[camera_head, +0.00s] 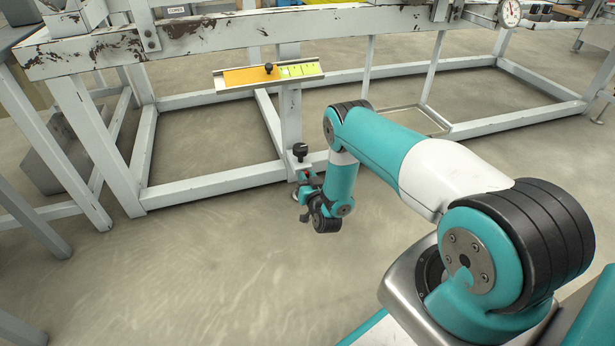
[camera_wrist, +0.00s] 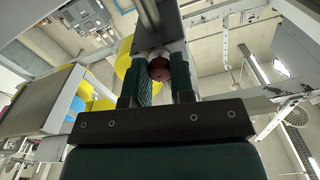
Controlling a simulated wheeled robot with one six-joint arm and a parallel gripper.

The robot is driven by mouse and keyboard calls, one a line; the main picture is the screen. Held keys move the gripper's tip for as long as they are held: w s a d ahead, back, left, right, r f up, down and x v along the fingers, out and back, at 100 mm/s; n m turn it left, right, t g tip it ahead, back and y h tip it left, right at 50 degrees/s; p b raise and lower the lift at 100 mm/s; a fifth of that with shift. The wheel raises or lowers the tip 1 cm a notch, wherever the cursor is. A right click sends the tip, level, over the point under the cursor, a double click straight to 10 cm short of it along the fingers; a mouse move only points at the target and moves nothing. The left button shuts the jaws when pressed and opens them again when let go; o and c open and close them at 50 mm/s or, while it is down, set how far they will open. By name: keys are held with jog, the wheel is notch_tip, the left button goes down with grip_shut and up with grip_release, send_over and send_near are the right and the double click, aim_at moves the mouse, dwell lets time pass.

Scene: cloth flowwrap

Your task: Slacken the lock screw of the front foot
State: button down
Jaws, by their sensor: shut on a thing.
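The lock screw's round dark-red knob (camera_wrist: 161,69) sits between the two finger pads of my gripper (camera_wrist: 157,88) in the wrist view. The gripper is shut on it. In the head view my gripper (camera_head: 306,184) is low at the front leg (camera_head: 290,112) of the white frame, with a small red spot (camera_head: 307,171) at its fingers. A black knob (camera_head: 300,150) stands just above it at the leg's side. The foot's base is mostly hidden behind my gripper, and I cannot tell the screw's turn angle.
A tray with an orange and yellow-green strip (camera_head: 270,75) and a small black knob juts from the frame above my gripper. A lower frame rail (camera_head: 215,182) runs left of the leg. The concrete floor (camera_head: 190,270) in front is clear.

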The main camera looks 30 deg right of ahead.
jog(key=shift+s+f+n, duration=0.1)
jog(key=shift+n, duration=1.8)
jog(key=c, duration=1)
grip_release()
jog(key=p+v, duration=1.2)
jog(key=v, duration=0.5)
jog(key=shift+s+p, duration=0.2)
jog(key=shift+p, duration=0.15)
